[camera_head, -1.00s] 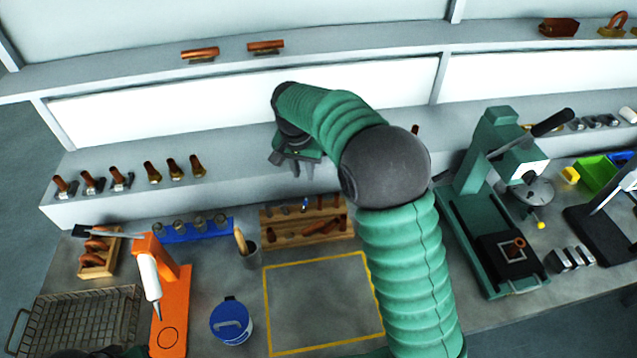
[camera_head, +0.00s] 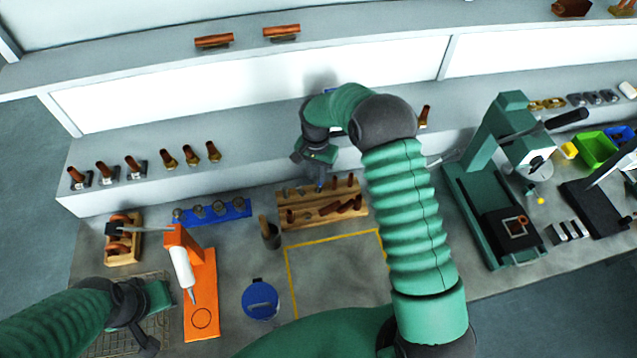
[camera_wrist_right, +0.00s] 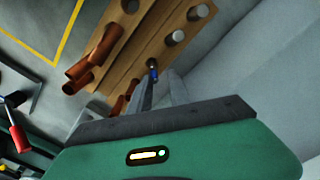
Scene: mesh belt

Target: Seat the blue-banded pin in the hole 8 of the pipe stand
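The wooden pipe stand (camera_head: 323,219) stands on the bench behind the yellow-outlined area, with several copper pieces in and on it. The blue-banded pin (camera_head: 320,186) is upright at the stand's back row; its blue band also shows in the right wrist view (camera_wrist_right: 153,74). My right gripper (camera_head: 318,176) is just above the pin, its fingers apart. In the wrist view the fingertips (camera_wrist_right: 160,82) are close to the pin, partly overlapping it. No hole numbers are readable. My left gripper (camera_head: 150,322) is over the mesh basket; its fingers are unclear.
A cup with a handled tool (camera_head: 271,236) is left of the stand. A blue rack (camera_head: 232,211), an orange dispenser stand (camera_head: 203,300) and a blue-lidded tub (camera_head: 261,300) are further left. A green press (camera_head: 487,215) is right. The yellow-outlined area (camera_head: 335,265) is clear.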

